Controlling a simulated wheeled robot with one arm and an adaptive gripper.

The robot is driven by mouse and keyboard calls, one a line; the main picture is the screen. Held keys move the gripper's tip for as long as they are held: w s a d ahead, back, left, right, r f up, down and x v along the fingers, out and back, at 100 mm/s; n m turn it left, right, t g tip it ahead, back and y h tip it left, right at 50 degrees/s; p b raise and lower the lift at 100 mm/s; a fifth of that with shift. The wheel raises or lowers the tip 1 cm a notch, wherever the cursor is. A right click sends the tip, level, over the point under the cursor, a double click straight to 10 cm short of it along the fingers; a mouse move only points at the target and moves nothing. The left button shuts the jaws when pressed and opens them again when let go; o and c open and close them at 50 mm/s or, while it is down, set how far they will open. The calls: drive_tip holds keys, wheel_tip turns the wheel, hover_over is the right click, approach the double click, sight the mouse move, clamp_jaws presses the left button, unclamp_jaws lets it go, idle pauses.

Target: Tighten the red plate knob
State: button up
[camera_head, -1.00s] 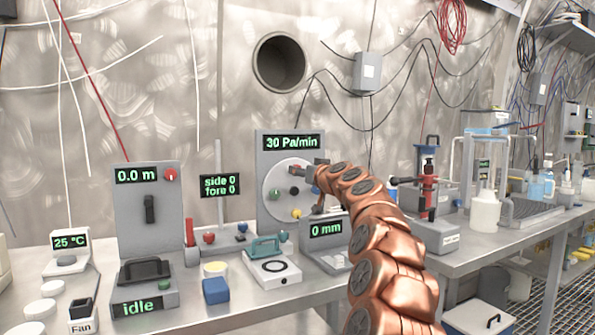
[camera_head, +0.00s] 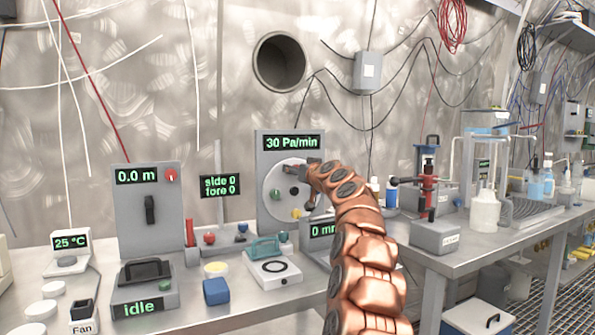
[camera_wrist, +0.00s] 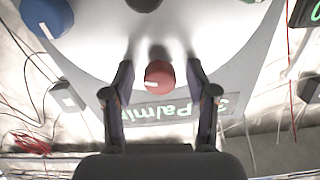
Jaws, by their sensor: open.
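The round white plate (camera_head: 273,180) is on an upright grey panel under a display reading 30 Pa/min. The red knob (camera_wrist: 159,76) is near the plate's edge beside that display, in the wrist view. My gripper (camera_wrist: 160,70) is open, with one finger on each side of the red knob and a visible gap on both sides. In the head view my gripper (camera_head: 300,164) is at the plate's top and the red knob cannot be made out there. A blue knob (camera_wrist: 47,15) and a black centre knob (camera_wrist: 143,5) also show on the plate.
A small panel reading 0 mm (camera_head: 322,231) stands just below my arm. A teal-handled device (camera_head: 272,266) and a blue block (camera_head: 216,291) are on the bench in front. A red clamp stand (camera_head: 428,185) is to the right.

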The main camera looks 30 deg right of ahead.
drive_tip(key=shift+c, duration=0.2)
clamp_jaws()
idle(0.3)
drive_tip(key=m+p, duration=0.1)
drive_tip(key=m, duration=0.1)
drive_tip(key=shift+r+m+p, duration=0.25)
drive_tip(key=shift+m+p, duration=0.15)
drive_tip(key=m+p, duration=0.3)
drive_tip(key=m, duration=0.2)
drive_tip(key=shift+p, duration=0.35)
drive_tip(key=m+p, duration=0.3)
drive_tip(key=m, duration=0.2)
drive_tip(key=shift+f, duration=0.1)
drive_tip(key=shift+d+m+p, duration=0.1)
drive_tip(key=shift+m+p, duration=0.6)
drive_tip(key=shift+f, duration=0.1)
